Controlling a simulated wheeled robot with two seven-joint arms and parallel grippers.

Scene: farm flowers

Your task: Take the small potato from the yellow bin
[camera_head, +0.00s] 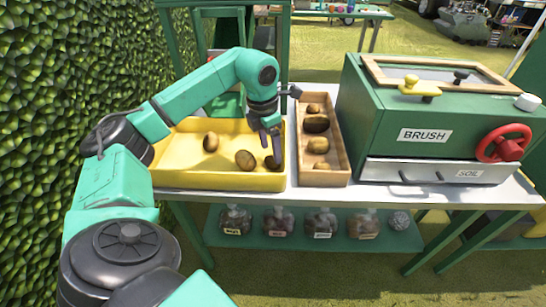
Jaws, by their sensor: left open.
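The yellow bin (222,181) stands at the left end of the table. Three potatoes show in it: one upright potato (211,142) near the middle, one larger potato (245,160) to its right, and a darker potato (271,162) by the right wall. My left gripper (271,150) is open and points down over the right side of the bin, just above the darker potato and partly covering it. I cannot tell whether the fingers touch it. My right gripper is not in view.
A wooden tray (323,178) with several potatoes stands just right of the bin. A green machine labelled BRUSH (425,110) with a red handwheel (503,143) fills the table's right side. Several bags (278,220) sit on the lower shelf (255,242). A leafy hedge (50,100) is at left.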

